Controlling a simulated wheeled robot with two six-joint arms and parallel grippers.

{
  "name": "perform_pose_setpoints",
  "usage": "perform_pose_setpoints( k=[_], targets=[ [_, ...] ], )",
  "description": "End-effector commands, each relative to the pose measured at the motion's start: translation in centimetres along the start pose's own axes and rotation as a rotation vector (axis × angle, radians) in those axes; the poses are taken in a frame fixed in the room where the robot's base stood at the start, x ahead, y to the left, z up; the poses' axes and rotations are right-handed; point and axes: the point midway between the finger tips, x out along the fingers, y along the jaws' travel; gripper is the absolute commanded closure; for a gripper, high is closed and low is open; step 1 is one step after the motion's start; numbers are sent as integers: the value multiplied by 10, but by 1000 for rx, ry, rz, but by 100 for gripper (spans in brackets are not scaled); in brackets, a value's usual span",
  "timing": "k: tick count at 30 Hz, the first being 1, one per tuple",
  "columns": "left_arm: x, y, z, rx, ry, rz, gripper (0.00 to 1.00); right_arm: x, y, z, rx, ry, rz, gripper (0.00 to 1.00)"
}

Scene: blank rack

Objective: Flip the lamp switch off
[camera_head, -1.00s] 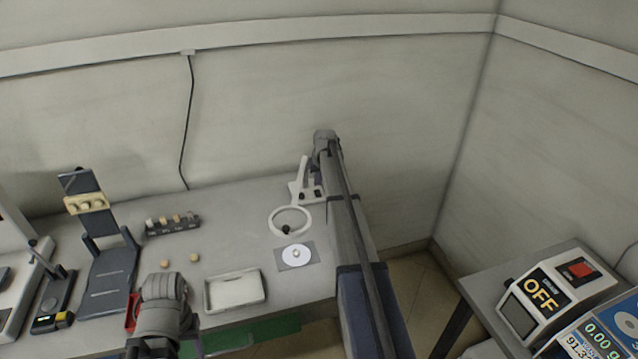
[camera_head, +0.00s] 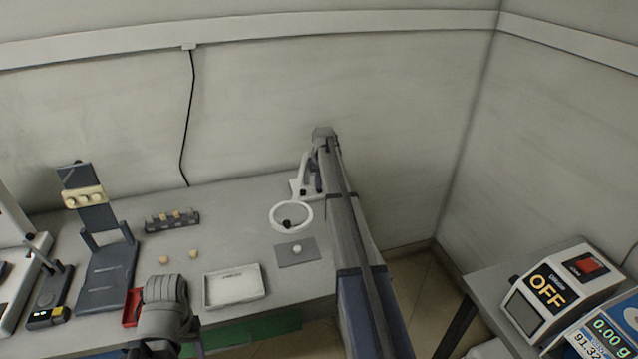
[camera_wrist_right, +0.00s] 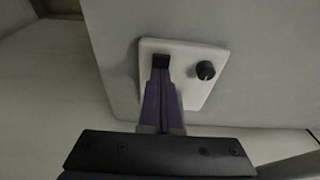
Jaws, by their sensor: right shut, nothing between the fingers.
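The lamp (camera_head: 305,216) stands at the back right of the grey bench, with a white ring head on a pale arm. In the right wrist view its white base plate (camera_wrist_right: 192,84) carries a black switch (camera_wrist_right: 160,61) and a round black knob (camera_wrist_right: 205,70). My right gripper (camera_wrist_right: 160,78) is shut and empty, its purple fingertips at the switch and partly covering it; I cannot tell if they touch. In the head view my right arm hides part of the lamp base.
A grey plate with a small pale piece (camera_head: 297,249) lies below the ring. A white tray (camera_head: 233,303), a peg block (camera_head: 172,226) and a dark stand (camera_head: 107,275) are further left. A box marked OFF (camera_head: 548,290) stands on another table at right.

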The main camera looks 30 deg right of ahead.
Motion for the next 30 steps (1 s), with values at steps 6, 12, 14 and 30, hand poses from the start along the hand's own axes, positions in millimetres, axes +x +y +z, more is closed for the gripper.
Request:
perform_pose_setpoints(
  k=[6,12,14,30],
  targets=[
    [2,0,0,0,0,0,44,1,-1,7,1,-10,-2,100],
    [3,0,0,0,0,0,44,0,-2,17,0,-11,-2,100],
    [4,0,0,0,0,0,44,-1,-2,20,0,-11,-2,100],
    [0,0,0,0,0,0,44,-5,-1,21,0,-10,0,100]
  ],
)
